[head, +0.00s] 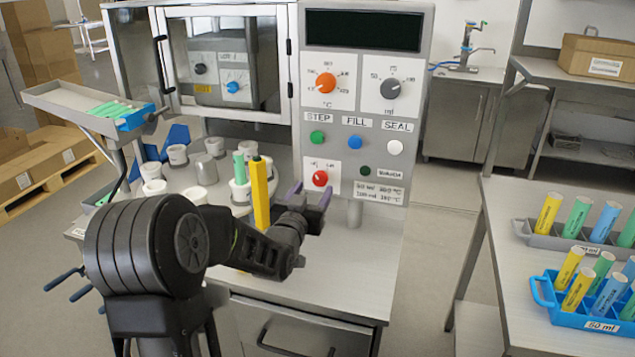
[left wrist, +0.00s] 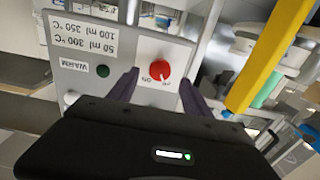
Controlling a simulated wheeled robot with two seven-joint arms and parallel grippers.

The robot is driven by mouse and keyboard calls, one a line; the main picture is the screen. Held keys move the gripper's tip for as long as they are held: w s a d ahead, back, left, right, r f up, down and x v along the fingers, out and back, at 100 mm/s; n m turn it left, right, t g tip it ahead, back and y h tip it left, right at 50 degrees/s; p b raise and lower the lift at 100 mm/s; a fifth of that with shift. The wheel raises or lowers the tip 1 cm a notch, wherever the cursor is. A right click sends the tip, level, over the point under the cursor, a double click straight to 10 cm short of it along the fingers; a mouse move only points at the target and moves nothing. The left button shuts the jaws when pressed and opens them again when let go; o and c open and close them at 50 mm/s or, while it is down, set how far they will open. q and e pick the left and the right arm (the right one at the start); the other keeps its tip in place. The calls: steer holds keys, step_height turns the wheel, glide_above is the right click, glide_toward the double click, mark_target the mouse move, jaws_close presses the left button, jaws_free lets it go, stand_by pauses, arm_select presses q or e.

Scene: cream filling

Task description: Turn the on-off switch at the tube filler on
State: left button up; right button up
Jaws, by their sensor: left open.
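The tube filler's grey control panel (head: 312,100) stands in the middle of the head view. Its red on-off switch (head: 320,178) sits on a white plate low on the panel's left side. The switch also shows in the left wrist view (left wrist: 159,68), where the picture is turned upside down. A dark green lamp (head: 365,171) beside it looks unlit. My left gripper (head: 311,194) is open just in front of and slightly below the switch. In the left wrist view its two purple fingertips (left wrist: 158,88) stand either side of the switch, apart from it. My right gripper is not seen.
A tall yellow bar (head: 260,195) and a green tube (head: 239,168) stand left of my left gripper, among several white holders. Green, blue and white buttons (head: 395,147) lie above the switch. Tube racks (head: 545,290) are on the right table.

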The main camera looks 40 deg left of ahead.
mark_target(319, 181)
arm_select(q)
steer(key=x, duration=0.4)
steer(key=shift+w+a+p, duration=0.1)
steer(key=shift+w+p, duration=0.05)
steer(key=shift+p, duration=0.2)
steer(key=shift+c, duration=0.5)
jaws_close()
